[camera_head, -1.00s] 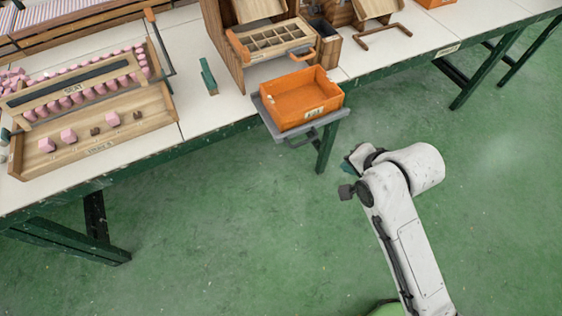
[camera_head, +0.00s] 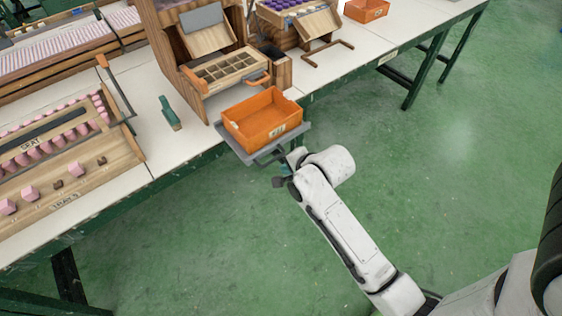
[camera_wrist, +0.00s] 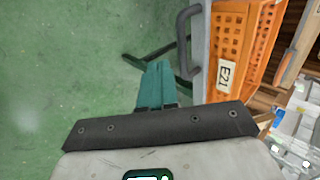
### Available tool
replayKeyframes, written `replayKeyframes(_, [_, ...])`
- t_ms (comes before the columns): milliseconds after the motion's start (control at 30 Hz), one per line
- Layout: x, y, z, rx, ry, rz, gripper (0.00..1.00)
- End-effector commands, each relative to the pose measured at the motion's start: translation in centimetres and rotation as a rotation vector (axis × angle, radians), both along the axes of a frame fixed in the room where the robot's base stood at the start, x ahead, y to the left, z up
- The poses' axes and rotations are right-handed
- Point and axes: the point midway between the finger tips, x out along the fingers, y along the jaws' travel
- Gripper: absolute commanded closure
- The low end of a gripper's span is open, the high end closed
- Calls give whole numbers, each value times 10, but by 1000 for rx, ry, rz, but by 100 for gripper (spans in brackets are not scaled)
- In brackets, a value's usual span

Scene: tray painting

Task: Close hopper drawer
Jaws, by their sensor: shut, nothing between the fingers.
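The wooden hopper (camera_head: 186,45) stands on the table in the head view.
A wooden tray with pink blocks (camera_head: 68,197) lies at the left. A second wooden stand (camera_head: 317,22) and an orange bin (camera_head: 366,10) are to the right. The green floor in front is open.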

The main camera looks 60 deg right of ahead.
Motion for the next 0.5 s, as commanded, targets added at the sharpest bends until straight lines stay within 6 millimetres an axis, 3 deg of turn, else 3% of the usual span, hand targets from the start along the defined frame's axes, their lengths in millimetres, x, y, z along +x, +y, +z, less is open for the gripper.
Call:
replayKeyframes(200, [24, -6, -3, -1, -2, 0, 100])
replayKeyframes(500, [29, -8, -4, -1, -1, 1, 100])
